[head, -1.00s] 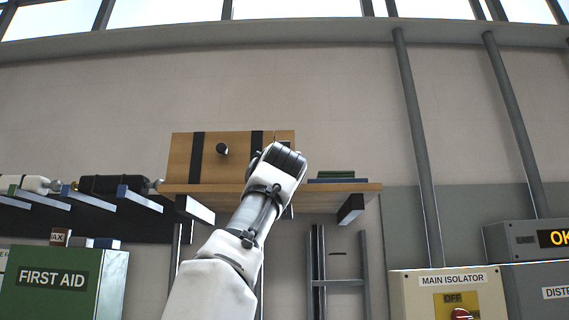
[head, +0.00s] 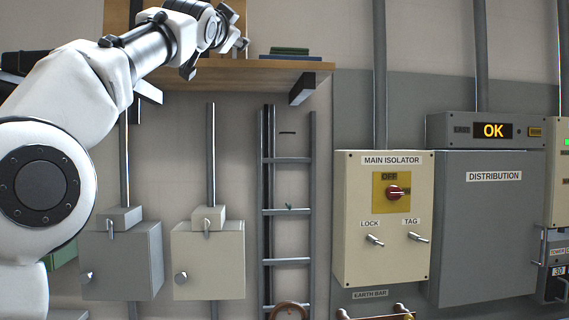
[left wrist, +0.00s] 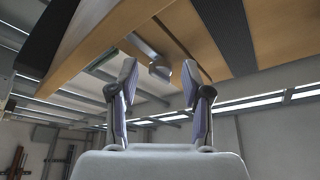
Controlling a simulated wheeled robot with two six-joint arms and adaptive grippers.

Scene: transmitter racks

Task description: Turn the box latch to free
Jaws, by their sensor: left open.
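The wooden box (head: 117,18) with dark straps stands on a wooden shelf (head: 300,66) at the top left of the head view, cut by the frame and mostly behind my left arm. In the left wrist view the box's wooden face (left wrist: 282,35) fills the top right. A grey metal latch piece (left wrist: 143,47) shows there, its bent end between my fingertips or just beyond them. My left gripper (head: 215,58) is open in front of the box; its spread fingers (left wrist: 160,70) show in the wrist view. I cannot tell whether they touch the latch. My right gripper is not in view.
Books (head: 289,53) lie on the shelf to the right of my gripper. Below are two wall boxes (head: 208,262) and a ladder (head: 287,212). The main isolator (head: 384,245) and distribution cabinet (head: 490,230) are at the right.

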